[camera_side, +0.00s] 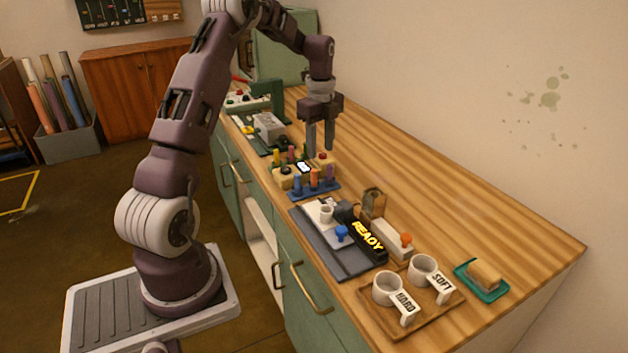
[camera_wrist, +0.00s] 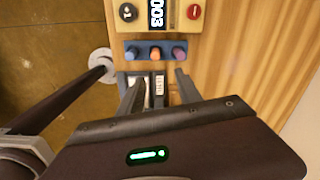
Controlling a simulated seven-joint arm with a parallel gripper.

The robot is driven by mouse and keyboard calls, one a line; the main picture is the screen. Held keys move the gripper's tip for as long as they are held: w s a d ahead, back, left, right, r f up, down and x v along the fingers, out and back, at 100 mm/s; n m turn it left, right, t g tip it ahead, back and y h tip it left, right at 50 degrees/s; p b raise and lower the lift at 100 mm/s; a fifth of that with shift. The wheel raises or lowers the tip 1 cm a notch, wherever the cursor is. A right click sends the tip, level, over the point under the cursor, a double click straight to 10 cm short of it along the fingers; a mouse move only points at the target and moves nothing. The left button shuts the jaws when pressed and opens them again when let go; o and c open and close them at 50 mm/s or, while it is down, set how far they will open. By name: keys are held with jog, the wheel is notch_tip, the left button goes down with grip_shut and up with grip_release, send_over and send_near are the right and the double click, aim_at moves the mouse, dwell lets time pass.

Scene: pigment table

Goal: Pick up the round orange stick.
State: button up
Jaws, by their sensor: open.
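The orange stick (camera_side: 314,178) stands upright in the middle of a blue rack (camera_side: 322,193), between a blue stick (camera_side: 297,184) and a purple stick (camera_side: 329,174). In the wrist view the orange stick (camera_wrist: 154,53) shows a rounded top, with the blue stick (camera_wrist: 131,53) to its left and the purple stick (camera_wrist: 179,54) to its right. My gripper (camera_side: 320,150) is above and behind the rack in the side view, fingers pointing down. In the wrist view my gripper (camera_wrist: 158,82) is open and empty, its fingers apart, below the rack in the picture.
A cream box with a dark display and red button (camera_side: 323,158) stands close behind the rack. A grey mat with a READY sign (camera_side: 368,235) lies on the near side.

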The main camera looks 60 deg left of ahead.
aim_at(314, 170)
jog(key=shift+m, duration=0.5)
jog(key=a+f, duration=0.2)
jog(key=f, duration=0.1)
jog(key=shift+s+a+f, duration=0.15)
jog(key=shift+a+f, duration=0.1)
jog(key=f, duration=0.6)
jog(key=shift+s+d+f, duration=0.1)
jog(key=shift+s+f, duration=0.1)
jog(key=shift+f, duration=0.05)
grip_shut()
